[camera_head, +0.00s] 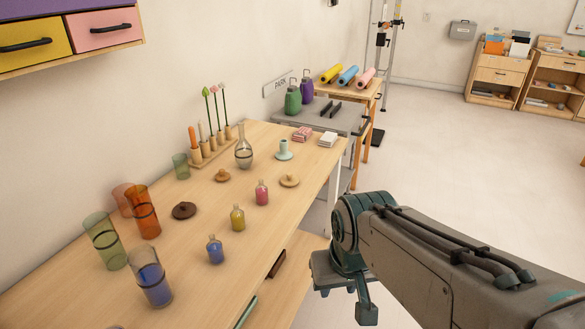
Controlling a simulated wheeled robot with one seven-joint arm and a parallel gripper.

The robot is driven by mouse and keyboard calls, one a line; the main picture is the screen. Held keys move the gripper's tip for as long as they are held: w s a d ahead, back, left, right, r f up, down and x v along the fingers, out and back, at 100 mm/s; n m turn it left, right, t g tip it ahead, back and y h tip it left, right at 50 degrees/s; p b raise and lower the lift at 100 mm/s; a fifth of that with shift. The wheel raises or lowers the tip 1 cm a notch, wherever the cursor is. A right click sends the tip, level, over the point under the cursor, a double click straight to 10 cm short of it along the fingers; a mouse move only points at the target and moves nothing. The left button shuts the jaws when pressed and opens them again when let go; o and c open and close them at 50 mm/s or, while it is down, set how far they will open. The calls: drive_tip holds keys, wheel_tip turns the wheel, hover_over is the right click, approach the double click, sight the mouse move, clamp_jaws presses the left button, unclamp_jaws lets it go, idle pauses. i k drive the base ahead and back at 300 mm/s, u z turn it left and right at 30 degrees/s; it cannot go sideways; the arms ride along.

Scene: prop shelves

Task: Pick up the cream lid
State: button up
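The cream lid (289,180) is a small flat disc with a knob on top. It lies on the wooden table near the right edge, to the right of the pink bottle. My gripper (345,302) hangs beyond the table's right edge, lower in the picture and to the right of the lid, well apart from it. Its two fingers are spread and nothing shows between them. An orange-brown lid (222,175) and a dark brown lid (184,210) lie further left on the table.
Small pink (262,194), yellow (237,218) and blue (215,251) bottles stand along the table (200,280). Tall coloured glasses stand at left. Open floor lies right.

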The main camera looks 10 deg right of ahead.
sight(290, 180)
drive_tip(key=z, duration=0.45)
drive_tip(key=k, duration=1.1)
drive_tip(key=z, duration=0.95)
drive_tip(key=i, duration=1.9)
drive_tip(key=u, duration=0.65)
drive_tip(key=i, duration=1.1)
drive_tip(key=u, duration=1.6)
drive_tip(key=i, duration=0.6)
drive_tip(key=u, duration=0.45)
